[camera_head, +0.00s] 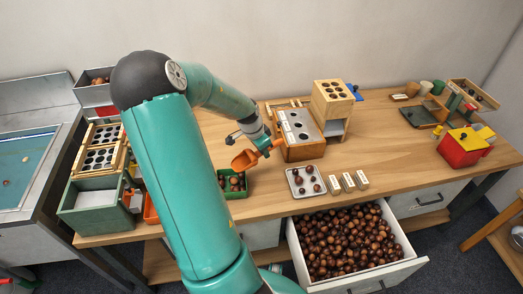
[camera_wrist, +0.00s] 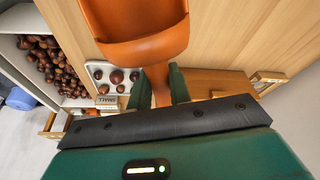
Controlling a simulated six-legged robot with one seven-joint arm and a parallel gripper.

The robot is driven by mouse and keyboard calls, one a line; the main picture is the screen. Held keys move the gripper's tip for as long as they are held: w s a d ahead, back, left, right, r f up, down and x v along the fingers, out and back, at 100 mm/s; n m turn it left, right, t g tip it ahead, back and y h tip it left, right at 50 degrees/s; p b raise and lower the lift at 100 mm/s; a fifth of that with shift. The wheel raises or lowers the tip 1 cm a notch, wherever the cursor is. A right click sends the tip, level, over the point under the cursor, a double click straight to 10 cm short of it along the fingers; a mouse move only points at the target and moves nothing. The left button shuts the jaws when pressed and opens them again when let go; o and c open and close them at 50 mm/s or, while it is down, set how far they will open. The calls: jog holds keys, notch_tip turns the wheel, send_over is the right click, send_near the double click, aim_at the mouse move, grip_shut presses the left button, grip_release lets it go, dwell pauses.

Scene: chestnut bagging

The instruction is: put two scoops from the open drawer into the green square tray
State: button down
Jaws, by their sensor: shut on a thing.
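My gripper (camera_head: 266,143) is shut on the handle of an orange scoop (camera_head: 245,160), held above the table. In the wrist view the scoop (camera_wrist: 148,48) reaches away from my gripper (camera_wrist: 163,88), and the part of its bowl that shows looks empty. The small green tray (camera_head: 237,196) is on the table below and left of the scoop, partly hidden by my arm, with several chestnuts in it. The open drawer (camera_head: 405,250), full of brown chestnuts, juts out from the table front. It also shows at the left of the wrist view (camera_wrist: 14,48).
A white tray (camera_head: 293,182) with several chestnuts and small labelled blocks (camera_head: 348,182) lie right of the green tray. A wooden box with a metal holed top (camera_head: 298,130) stands behind the scoop. A red-and-yellow box (camera_head: 462,150) stands far right. Bare table lies between.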

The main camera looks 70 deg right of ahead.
jog(key=shift+s+d+t+y, duration=0.15)
jog(key=shift+t+y, duration=0.15)
jog(key=shift+r, duration=0.1)
jog(key=shift+r, duration=0.1)
jog(key=shift+s+d+v, duration=0.1)
jog(key=shift+v, duration=0.55)
jog(key=shift+s+d+v, duration=0.1)
jog(key=shift+d+v, duration=0.05)
jog(key=shift+v, duration=0.5)
jog(key=shift+r, duration=0.15)
jog(key=shift+s+a, duration=0.1)
